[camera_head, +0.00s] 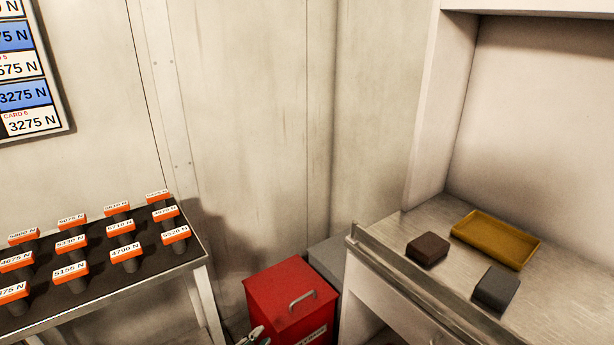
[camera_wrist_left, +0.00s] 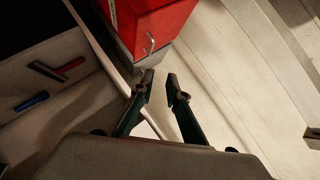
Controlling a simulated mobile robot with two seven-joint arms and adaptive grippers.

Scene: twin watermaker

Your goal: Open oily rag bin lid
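The oily rag bin is a red box (camera_head: 286,306) on the floor between the table and the counter, with a grey handle (camera_head: 302,301) on its lid. The lid looks closed. In the left wrist view the red bin (camera_wrist_left: 158,22) is at the top, with its handle (camera_wrist_left: 151,43) facing down in the picture. My left gripper (camera_wrist_left: 162,84) is open and empty, its fingertips apart from the handle. In the head view only the tip of my left gripper (camera_head: 254,336) shows at the bottom edge, just left of the bin. My right gripper is not in view.
A table (camera_head: 105,291) with several orange-topped labelled weights stands left. A counter (camera_head: 432,215) on the right bears a yellow tray (camera_head: 496,239), a brown block (camera_head: 427,249) and a dark grey block (camera_head: 496,289). A grey box (camera_head: 329,258) stands behind the bin.

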